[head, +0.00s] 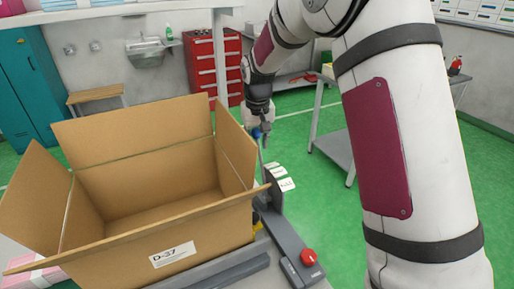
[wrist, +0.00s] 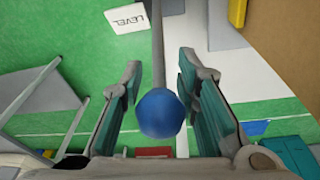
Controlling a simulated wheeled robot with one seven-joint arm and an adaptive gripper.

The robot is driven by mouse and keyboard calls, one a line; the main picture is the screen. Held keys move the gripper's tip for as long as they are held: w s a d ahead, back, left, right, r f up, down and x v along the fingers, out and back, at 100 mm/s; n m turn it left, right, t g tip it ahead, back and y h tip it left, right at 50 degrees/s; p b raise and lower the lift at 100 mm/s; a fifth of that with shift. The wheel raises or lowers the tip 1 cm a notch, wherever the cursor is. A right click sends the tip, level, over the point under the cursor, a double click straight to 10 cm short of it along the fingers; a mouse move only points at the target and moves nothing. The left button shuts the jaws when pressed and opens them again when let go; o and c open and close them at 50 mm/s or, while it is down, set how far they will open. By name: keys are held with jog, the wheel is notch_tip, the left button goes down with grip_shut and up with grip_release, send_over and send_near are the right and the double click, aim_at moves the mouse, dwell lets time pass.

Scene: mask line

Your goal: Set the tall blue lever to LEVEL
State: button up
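The tall blue lever has a round blue knob (wrist: 161,113) on a thin grey rod. In the wrist view the knob sits between the two fingers of my gripper (wrist: 160,72), with a visible gap on each side. My gripper is open around it. In the head view the knob (head: 256,133) shows beside my gripper (head: 264,138), above the grey lever base (head: 284,232). A white LEVEL plate (wrist: 126,17) lies left of the rod in the wrist view.
A large open cardboard box (head: 205,230) marked D-37 stands just left of the lever base. A red button (head: 308,256) is at the base's near end. A grey side table (head: 335,148) stands behind to the right. Green floor is free beyond the lever.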

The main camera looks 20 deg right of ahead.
aim_at(257, 130)
jog(key=r, duration=0.2)
jog(key=s+r, duration=0.1)
jog(key=r, duration=0.5)
jog(key=shift+s+a, duration=0.15)
jog(key=shift+s+r, duration=0.15)
jog(key=shift+r, duration=0.5)
jog(key=shift+s+r, duration=0.15)
jog(key=s+d+r+t, duration=0.1)
jog(key=s+r, duration=0.3)
jog(key=s, duration=0.5)
jog(key=s+d+r, duration=0.1)
jog(key=s+r, duration=0.4)
jog(key=s, duration=0.4)
jog(key=s+f+t, duration=0.1)
jog(key=s+f, duration=0.1)
jog(key=s, duration=0.6)
jog(key=s+f, duration=0.1)
jog(key=s, duration=0.8)
jog(key=shift+s+d+f+t, duration=0.15)
jog(key=shift+s+f+t, duration=0.1)
jog(key=shift+f+t, duration=0.15)
